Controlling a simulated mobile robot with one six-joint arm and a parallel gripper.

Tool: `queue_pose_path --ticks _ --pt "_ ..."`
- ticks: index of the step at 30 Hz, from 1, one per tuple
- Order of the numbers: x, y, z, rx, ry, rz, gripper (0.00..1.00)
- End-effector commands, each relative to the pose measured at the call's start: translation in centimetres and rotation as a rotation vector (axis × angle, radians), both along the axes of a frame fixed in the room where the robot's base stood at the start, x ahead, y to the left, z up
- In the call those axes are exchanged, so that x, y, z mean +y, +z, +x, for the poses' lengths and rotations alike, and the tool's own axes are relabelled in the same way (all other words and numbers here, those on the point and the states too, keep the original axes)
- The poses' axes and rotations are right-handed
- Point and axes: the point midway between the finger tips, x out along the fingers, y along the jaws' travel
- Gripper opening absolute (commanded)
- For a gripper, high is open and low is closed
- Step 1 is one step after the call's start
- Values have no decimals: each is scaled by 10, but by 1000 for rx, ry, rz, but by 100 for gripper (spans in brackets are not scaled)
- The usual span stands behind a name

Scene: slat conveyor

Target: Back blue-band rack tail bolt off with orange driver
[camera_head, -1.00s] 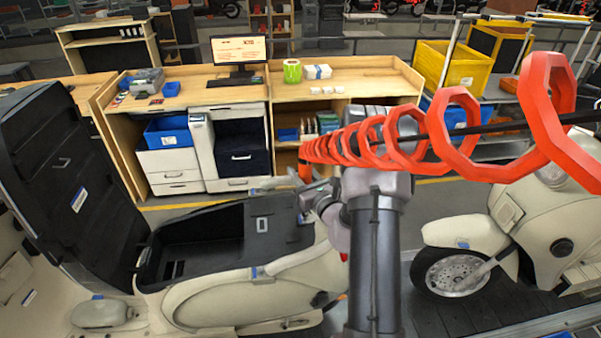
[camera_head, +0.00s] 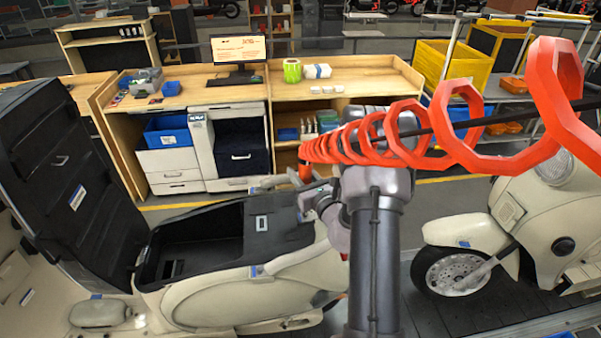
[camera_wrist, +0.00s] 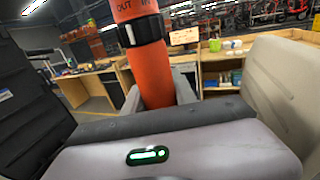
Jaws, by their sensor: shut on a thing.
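The orange driver (camera_head: 305,172) is upright in my gripper (camera_head: 306,188), above the rear of the cream scooter (camera_head: 215,292). An orange coiled hose (camera_head: 465,125) runs from the driver to the upper right. I cannot make out the blue-band rack or its tail bolt; my arm hides part of the scooter.
The scooter's black seat lid (camera_head: 62,165) stands raised at left. A second cream scooter (camera_head: 525,225) is close on the right. Behind is a wooden bench (camera_head: 335,92) with a monitor (camera_head: 240,50). A yellow bin (camera_head: 445,72) stands at back right.

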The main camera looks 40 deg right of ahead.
Motion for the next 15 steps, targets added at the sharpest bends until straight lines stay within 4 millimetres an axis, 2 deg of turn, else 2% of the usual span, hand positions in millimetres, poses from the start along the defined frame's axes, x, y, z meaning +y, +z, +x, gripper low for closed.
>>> queue_pose_path --ticks 15 --pt "0 -6 0 -1 0 0 0"
